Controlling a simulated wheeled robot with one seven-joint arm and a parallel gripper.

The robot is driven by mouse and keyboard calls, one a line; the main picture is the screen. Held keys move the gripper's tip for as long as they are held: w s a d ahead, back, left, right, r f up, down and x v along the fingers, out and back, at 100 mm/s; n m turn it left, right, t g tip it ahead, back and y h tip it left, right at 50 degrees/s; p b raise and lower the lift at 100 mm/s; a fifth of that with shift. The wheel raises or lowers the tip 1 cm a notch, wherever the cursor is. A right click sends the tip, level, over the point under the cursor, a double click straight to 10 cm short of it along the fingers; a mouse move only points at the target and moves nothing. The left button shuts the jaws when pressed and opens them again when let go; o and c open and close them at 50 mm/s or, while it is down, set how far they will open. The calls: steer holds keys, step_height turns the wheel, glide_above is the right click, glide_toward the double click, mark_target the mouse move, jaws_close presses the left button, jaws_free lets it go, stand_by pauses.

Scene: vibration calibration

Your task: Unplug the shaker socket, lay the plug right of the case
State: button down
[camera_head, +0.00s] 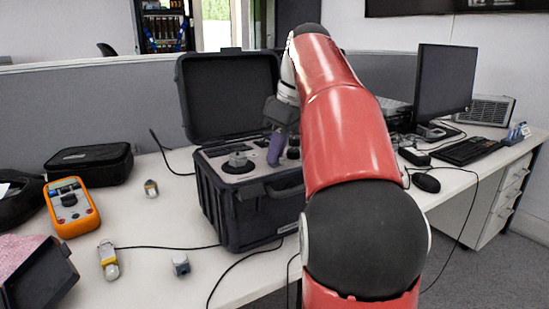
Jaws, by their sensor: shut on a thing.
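The open black case (245,215) stands on the white table with its lid (228,85) raised. Its top panel carries a round grey shaker fitting (238,163) at the left and a dark round part (293,151) at the right. My gripper (279,128) is over the panel's right half, pointing down. It is shut on a purple, upright piece, which looks like the plug (276,149). The plug's lower end is at the panel; I cannot tell whether it is seated in the socket. My red arm hides the case's right side and the table just right of it.
Left of the case lie an orange multimeter (71,207), a black pouch (89,165), a yellow-grey connector (108,260) on a cable and small sensor blocks (180,264).

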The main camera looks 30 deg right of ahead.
steer(key=shift+n, duration=0.6)
steer(key=shift+w+n+g+y, duration=0.1)
steer(key=shift+n+g+y, duration=0.25)
steer(key=shift+n, duration=0.65)
steer(key=shift+r, duration=0.8)
steer(key=shift+r, duration=1.7)
